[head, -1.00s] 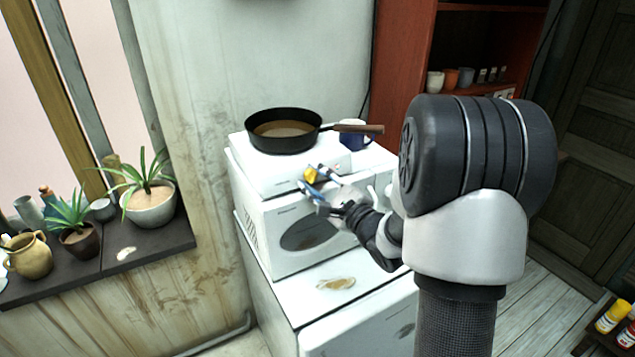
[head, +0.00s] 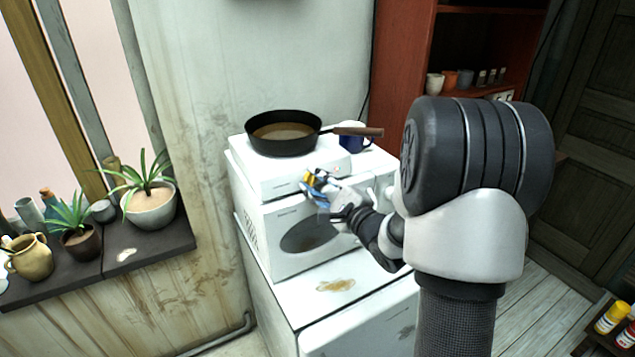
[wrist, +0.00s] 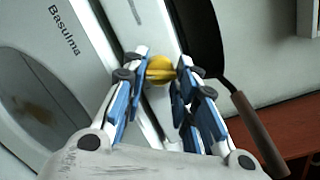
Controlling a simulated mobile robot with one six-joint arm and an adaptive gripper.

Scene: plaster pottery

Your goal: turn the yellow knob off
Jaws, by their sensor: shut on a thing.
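In the wrist view the knob (wrist: 160,68) shows as a round yellow piece with a raised ridge, between my blue-padded fingertips. My gripper (head: 317,184) is shut on the knob, with a finger on each side; it also shows in the wrist view (wrist: 161,76). The fingers partly hide the knob in the head view. I cannot tell its setting from any mark.
A black pan (head: 283,146) with brown contents sits on the hot plate, its handle pointing right. A blue mug (head: 353,143) stands behind the handle. A white microwave (head: 268,241) is under the hot plate. Potted plants (head: 150,205) stand on the sill at left.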

